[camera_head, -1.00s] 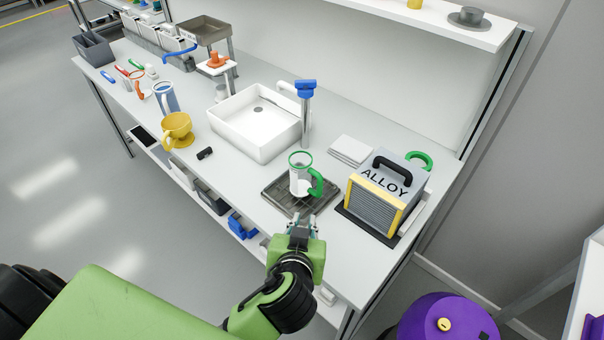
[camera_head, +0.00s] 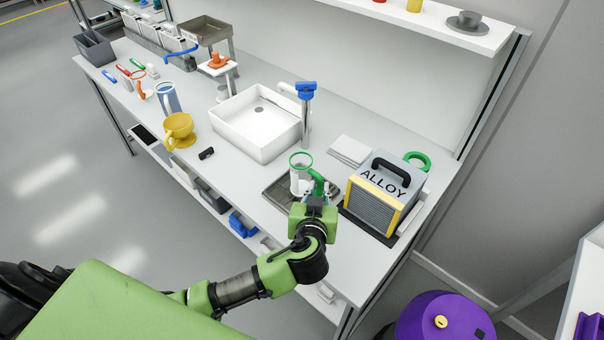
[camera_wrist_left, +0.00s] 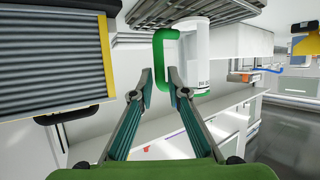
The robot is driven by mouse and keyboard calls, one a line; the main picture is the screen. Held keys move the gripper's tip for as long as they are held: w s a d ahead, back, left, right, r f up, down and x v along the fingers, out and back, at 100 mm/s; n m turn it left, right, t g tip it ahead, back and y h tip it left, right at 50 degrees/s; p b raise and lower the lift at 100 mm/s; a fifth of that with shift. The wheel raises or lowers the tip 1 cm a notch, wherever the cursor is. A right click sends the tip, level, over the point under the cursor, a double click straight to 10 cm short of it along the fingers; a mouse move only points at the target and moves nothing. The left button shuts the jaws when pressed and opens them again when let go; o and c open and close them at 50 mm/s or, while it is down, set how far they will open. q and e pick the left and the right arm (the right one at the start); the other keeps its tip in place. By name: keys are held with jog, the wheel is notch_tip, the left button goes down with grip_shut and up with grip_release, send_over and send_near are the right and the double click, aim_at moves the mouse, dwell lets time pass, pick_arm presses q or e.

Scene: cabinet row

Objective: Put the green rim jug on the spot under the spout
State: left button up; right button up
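The green rim jug (camera_head: 300,178) is a white cylinder with a green rim and green handle, standing on a dark ribbed tray (camera_head: 276,194). The jug (camera_wrist_left: 195,60) also shows in the left wrist view, where the picture is inverted. My left gripper (camera_head: 317,196) is at the jug's handle side. In the left wrist view its fingers (camera_wrist_left: 160,88) are apart, with the green handle between or just beyond the tips; contact cannot be told. A blue-topped tap (camera_head: 306,100) has its spout over the white sink (camera_head: 262,145). My right gripper is not in view.
A grey box marked ALLOY (camera_head: 385,188) stands close right of the jug. A yellow cup-like dripper (camera_head: 178,128) and blue jug (camera_head: 167,98) stand left of the sink. A stand with a grey tray (camera_head: 204,30) and blue tube is farther back. White sheets (camera_head: 350,150) lie behind.

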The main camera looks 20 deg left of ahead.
aim_at(320, 185)
pick_arm(q)
jog(key=shift+p+x, duration=0.35)
jog(key=shift+x, duration=1.6)
grip_shut()
jog(key=shift+d+r, duration=0.1)
